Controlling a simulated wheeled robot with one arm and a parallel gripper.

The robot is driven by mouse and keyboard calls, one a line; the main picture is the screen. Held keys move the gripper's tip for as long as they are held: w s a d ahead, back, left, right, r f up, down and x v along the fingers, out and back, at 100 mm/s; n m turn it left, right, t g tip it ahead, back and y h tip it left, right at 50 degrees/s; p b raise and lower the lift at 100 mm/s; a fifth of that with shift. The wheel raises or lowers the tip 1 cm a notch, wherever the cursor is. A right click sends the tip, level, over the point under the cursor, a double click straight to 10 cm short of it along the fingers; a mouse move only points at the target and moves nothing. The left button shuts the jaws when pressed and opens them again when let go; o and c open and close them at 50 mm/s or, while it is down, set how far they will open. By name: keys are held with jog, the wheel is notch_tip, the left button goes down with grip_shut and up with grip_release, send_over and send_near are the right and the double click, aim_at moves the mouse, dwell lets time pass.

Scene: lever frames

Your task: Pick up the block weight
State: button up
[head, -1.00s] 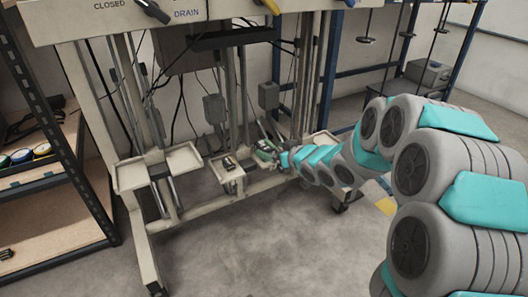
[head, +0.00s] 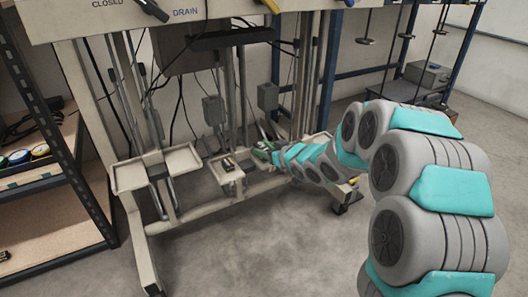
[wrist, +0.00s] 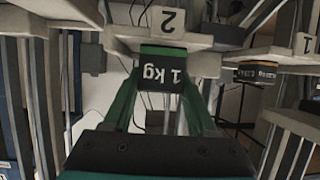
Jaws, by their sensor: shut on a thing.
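That picture looks upside down. A pale support marked "2" (wrist: 171,22) shows right beyond the block; I cannot tell whether they touch. In the head view my gripper (head: 263,150) is low at the frame, just right of the small middle tray (head: 224,180). The held block is not clear there.
Another dark weight with a yellow band (wrist: 256,73) shows at right in the wrist view, by a support marked "1" (wrist: 306,42). A small dark block (head: 228,164) is on the middle tray. A left tray (head: 128,178), posts and hanging cables crowd the area. The floor in front is clear.

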grip_shut()
dwell(0.6)
